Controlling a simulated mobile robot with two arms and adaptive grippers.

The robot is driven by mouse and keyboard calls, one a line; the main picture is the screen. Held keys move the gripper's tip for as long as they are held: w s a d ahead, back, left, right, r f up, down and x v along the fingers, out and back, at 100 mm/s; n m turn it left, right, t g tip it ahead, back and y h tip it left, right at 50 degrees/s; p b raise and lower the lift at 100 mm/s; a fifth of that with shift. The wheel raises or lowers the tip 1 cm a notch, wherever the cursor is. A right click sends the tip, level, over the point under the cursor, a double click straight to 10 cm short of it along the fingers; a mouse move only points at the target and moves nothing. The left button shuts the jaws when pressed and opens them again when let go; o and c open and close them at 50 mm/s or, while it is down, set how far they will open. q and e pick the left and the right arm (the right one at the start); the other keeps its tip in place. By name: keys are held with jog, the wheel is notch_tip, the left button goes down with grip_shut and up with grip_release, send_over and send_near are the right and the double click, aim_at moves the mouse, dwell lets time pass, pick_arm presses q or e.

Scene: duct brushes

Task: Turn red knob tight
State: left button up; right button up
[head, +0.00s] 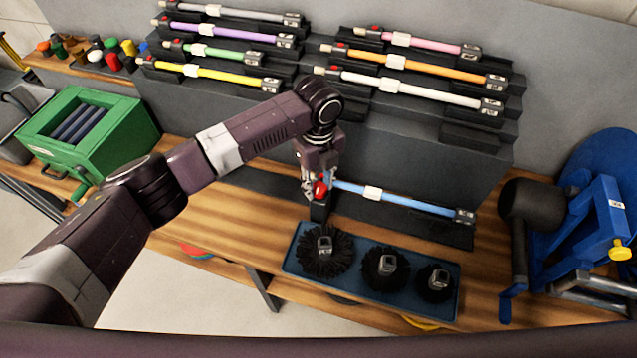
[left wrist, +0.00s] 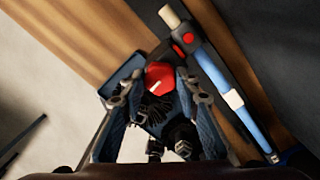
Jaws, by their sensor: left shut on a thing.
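The red knob (head: 320,190) sits on a small black block (head: 319,211) on the wooden bench, close to the left end of the blue rod (head: 418,205). My left gripper (head: 314,187) reaches down from above and is shut on the red knob. In the left wrist view the knob (left wrist: 160,75) shows between the two fingers, with a pale mark on its face. The blue rod (left wrist: 222,84) runs past on the right, with a smaller red button (left wrist: 188,38) near its end. My right gripper is not in view.
A blue tray (head: 292,262) with three black round brushes lies just in front of the knob. Racks of coloured rods (head: 395,62) stand behind. A green box (head: 97,150) stands left, and a blue machine (head: 597,225) right.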

aim_at(319, 188)
pick_arm(q)
jog(key=shift+w+r+m, duration=0.1)
jog(key=shift+m, duration=0.6)
jog(key=o, duration=1.2)
jog(key=shift+c, duration=0.2)
notch_tip(319, 188, up, 12)
